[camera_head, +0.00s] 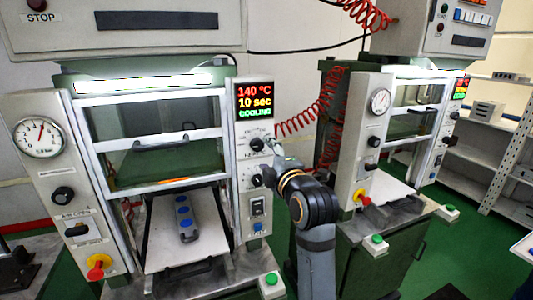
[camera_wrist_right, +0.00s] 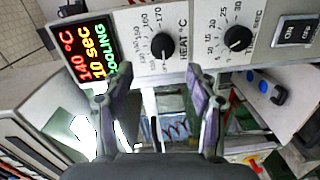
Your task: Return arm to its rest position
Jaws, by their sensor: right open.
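My right arm (camera_head: 312,205) reaches up in front of the left press. Its gripper (camera_head: 272,147) is by the press's right control panel, close to the upper knob. In the right wrist view the gripper (camera_wrist_right: 160,88) has its two fingers apart, with nothing between them. The heat knob (camera_wrist_right: 161,47) and the time knob (camera_wrist_right: 238,38) are on the panel beyond the fingertips. The display (camera_head: 255,99) reads 140 °C, 10 sec, COOLING. A grey mould with blue round spots (camera_head: 185,215) lies on the left press's plate. My left gripper is not in view.
The left press (camera_head: 152,87) has a red and yellow knob (camera_head: 98,266) and a green button (camera_head: 271,279) at its front. A second press (camera_head: 362,130) stands to the right. Red coiled hoses (camera_head: 310,118) hang between them. Shelves (camera_head: 478,150) stand at the far right.

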